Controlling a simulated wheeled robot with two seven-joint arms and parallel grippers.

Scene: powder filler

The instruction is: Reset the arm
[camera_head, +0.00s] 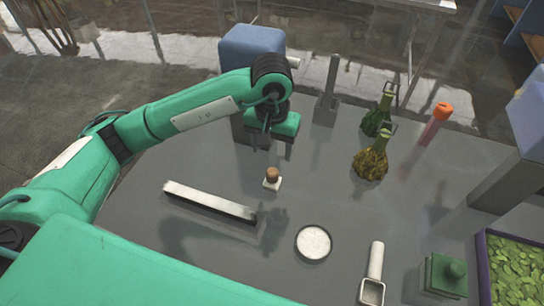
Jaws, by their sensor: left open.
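My left arm comes in from the left and reaches over the grey table (145,205). My left gripper (279,152) points down with its fingers apart. It appears empty, above and behind a small white square piece with a brown stopper-like top (272,177). The gripper looks apart from that piece, though the exact gap is hard to judge. My right gripper is not in view.
A white bar (210,201), a round dish of white powder (313,242) and a scoop (374,275) lie in front. Two green flasks (371,158), an orange-capped tube (434,124), a green block (444,276) and a leaf-filled tray (484,270) occupy the right. A grey upright (328,95) stands behind.

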